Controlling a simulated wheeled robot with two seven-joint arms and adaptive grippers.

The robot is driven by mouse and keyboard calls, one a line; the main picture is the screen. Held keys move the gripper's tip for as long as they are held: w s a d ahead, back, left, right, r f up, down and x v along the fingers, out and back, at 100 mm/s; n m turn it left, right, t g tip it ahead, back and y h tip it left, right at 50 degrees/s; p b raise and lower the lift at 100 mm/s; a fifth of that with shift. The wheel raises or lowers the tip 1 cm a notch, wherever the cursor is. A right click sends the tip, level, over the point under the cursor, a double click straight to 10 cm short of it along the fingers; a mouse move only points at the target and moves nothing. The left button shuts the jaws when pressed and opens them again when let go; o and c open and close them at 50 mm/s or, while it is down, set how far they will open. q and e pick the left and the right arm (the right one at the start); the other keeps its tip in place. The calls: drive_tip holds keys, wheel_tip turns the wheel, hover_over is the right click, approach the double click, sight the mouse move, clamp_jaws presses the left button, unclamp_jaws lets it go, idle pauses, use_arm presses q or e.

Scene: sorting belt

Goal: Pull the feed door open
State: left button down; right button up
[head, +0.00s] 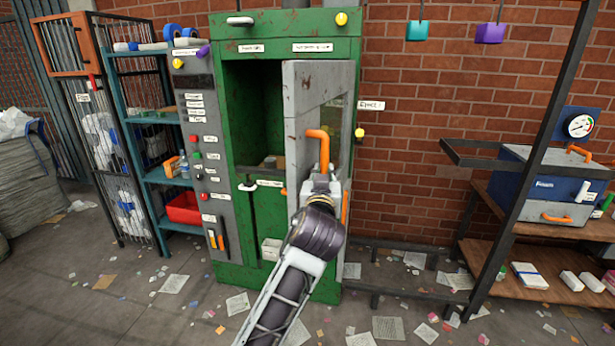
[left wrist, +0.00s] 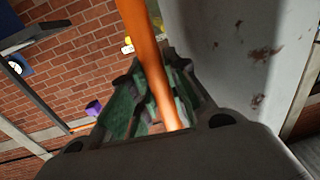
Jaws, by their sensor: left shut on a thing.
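The feed door (head: 300,88) is a grey, rust-spotted panel with a window, on the front of the green machine (head: 240,120). It stands ajar, with the dark opening showing to its left. Its orange handle (head: 325,148) is a bar on the door's face. My left gripper (head: 322,180) is at the handle's lower part. In the left wrist view the orange bar (left wrist: 150,60) runs down between the fingers of my left gripper (left wrist: 160,100), which is shut on it. The grey door (left wrist: 230,60) fills the right there. My right gripper is not in view.
A control panel (head: 196,130) with buttons is left of the opening. A blue shelf (head: 150,117) holds a red bin (head: 184,208). A workbench (head: 545,255) with a dark frame stands at right. Paper scraps litter the floor (head: 180,300).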

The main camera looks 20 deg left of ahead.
use_arm(q)
drive_tip(key=d, duration=0.6)
drive_tip(key=shift+w, duration=0.3)
drive_tip(key=shift+d, duration=0.1)
drive_tip(key=c, duration=1.4)
unclamp_jaws()
drive_tip(key=shift+o, duration=0.2)
drive_tip(key=shift+s, duration=0.15)
drive_tip(key=s+d, duration=0.1)
drive_tip(key=s, duration=0.6)
drive_tip(key=shift+d, duration=0.25)
drive_tip(key=shift+f, duration=0.1)
